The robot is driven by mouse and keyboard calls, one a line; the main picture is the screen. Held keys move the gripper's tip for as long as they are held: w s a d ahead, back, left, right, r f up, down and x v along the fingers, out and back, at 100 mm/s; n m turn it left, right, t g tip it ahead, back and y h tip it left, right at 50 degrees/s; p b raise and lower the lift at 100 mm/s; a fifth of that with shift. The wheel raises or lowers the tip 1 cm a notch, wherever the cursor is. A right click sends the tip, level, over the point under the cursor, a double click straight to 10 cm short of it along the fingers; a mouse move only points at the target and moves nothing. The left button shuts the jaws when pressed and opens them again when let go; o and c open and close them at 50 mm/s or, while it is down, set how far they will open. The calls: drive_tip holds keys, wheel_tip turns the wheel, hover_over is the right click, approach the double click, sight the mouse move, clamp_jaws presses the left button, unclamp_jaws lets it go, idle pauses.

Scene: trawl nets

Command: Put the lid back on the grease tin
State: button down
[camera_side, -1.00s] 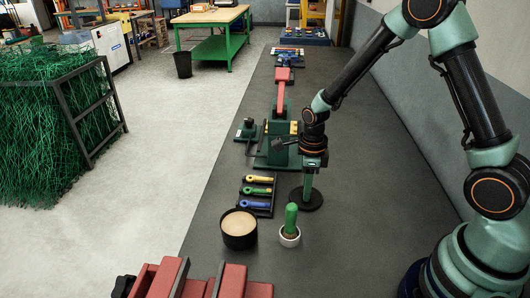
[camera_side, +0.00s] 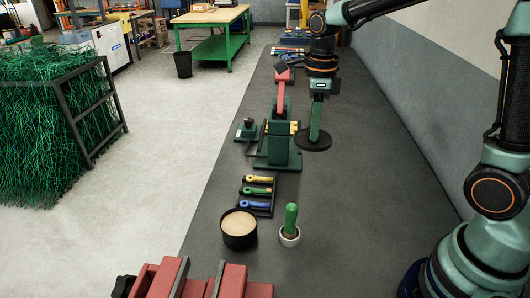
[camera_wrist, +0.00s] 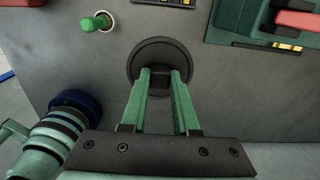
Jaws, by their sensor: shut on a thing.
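The grease tin (camera_side: 239,239) is a black round can filled with tan grease, standing open on the dark bench. The lid (camera_side: 313,142) is a flat black disc. My gripper (camera_side: 317,128) is shut on the lid from above and holds it level, raised over the bench, beyond and to the right of the tin. In the wrist view the green fingers of my gripper (camera_wrist: 160,85) close on a dark knob at the middle of the lid (camera_wrist: 160,56). The tin is not seen in the wrist view.
A green and red bench press (camera_side: 280,145) stands left of the lid. Red vise jaws (camera_side: 205,284) are in front. The right bench is clear.

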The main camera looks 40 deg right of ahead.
drive_tip(key=shift+a+r, duration=0.1)
drive_tip(key=shift+r, duration=0.3)
drive_tip(key=w+a+f+n, duration=0.1)
drive_tip(key=a+f+n, duration=0.25)
drive_tip(key=a, duration=0.65)
drive_tip(key=a+f+n, duration=0.3)
drive_tip(key=a+f, duration=0.1)
drive_tip(key=a, duration=0.7)
drive_tip(key=shift+m, duration=0.25)
drive_tip(key=shift+d+f, duration=0.2)
drive_tip(key=shift+f, duration=2.7)
drive_tip(key=shift+f, duration=0.2)
drive_tip(key=c, duration=0.6)
unclamp_jaws()
drive_tip(key=shift+o, duration=0.4)
